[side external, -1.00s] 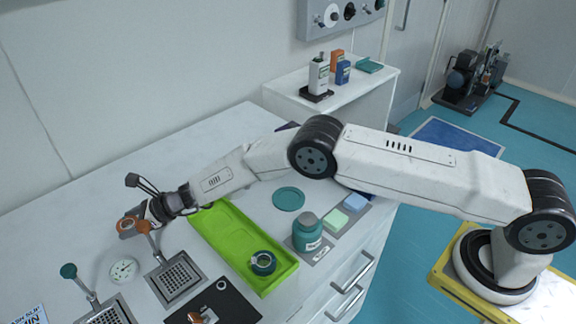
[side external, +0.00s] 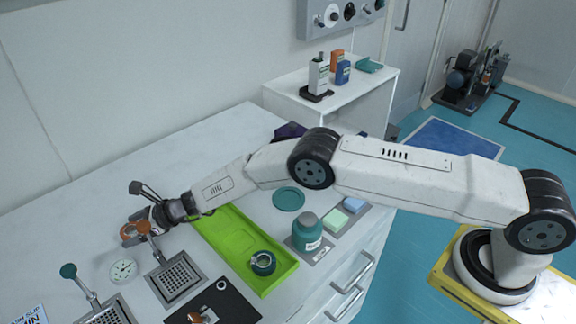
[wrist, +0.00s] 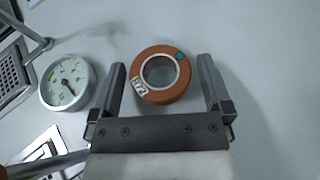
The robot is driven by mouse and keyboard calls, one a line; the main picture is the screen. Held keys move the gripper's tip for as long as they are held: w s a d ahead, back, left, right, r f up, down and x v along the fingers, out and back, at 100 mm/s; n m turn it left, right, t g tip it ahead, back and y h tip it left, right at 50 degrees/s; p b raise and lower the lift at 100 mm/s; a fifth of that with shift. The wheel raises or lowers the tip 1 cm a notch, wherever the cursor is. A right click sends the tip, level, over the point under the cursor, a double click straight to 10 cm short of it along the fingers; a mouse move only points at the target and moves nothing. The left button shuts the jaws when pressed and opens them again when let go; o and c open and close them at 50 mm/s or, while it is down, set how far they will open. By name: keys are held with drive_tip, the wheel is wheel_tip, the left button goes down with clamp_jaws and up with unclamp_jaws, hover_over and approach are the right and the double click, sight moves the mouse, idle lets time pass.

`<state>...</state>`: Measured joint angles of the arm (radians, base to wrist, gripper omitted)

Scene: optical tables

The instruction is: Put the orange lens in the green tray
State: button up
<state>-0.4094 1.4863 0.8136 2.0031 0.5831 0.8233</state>
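The orange lens, a thick orange ring with clear glass, an E72 label and a teal dot, lies flat on the table in the wrist view (wrist: 152,99). My gripper (wrist: 161,68) is open, with one finger on each side of the lens and a gap to both. In the side view my gripper (side external: 143,218) is at the left of the green tray. The green tray (side external: 222,232) holds a dark teal ring-shaped item (side external: 263,263) at its near end.
A white dial gauge (wrist: 67,84) lies left of the lens; it also shows in the side view (side external: 123,270). Posts on perforated plates (side external: 176,280) stand near it. A teal bottle (side external: 307,232) and a teal disc (side external: 288,199) are right of the tray.

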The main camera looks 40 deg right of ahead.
drive_tip(key=shift+d+r, duration=0.15)
drive_tip(key=shift+r, duration=0.05)
drive_tip(key=shift+s+d+r, duration=0.1)
drive_tip(key=shift+s, duration=0.05)
drive_tip(key=shift+v, duration=5.7)
drive_tip(key=shift+s, duration=0.1)
drive_tip(key=shift+s+d+r+n+g, duration=0.35)
drive_tip(key=shift+s+n, duration=0.1)
drive_tip(key=shift+n, duration=0.15)
drive_tip(key=s+d+r+n+g+h, duration=0.1)
drive_tip(key=s+d+r+n+h, duration=0.2)
drive_tip(key=s+d+n, duration=0.5)
drive_tip(key=s+d+r+n+g+h, duration=0.1)
drive_tip(key=s+d+r+n+h, duration=0.2)
drive_tip(key=s+d+n, duration=0.4)
drive_tip(key=s+d+r+n+g+h, duration=0.2)
drive_tip(key=s+d+n+h, duration=0.3)
drive_tip(key=s+d+n, duration=0.3)
drive_tip(key=s+d+r, duration=0.1)
drive_tip(key=s+d, duration=0.3)
drive_tip(key=s, duration=0.1)
drive_tip(key=shift+n, duration=0.3)
drive_tip(key=shift+d+r, duration=0.1)
drive_tip(key=shift+r, duration=0.1)
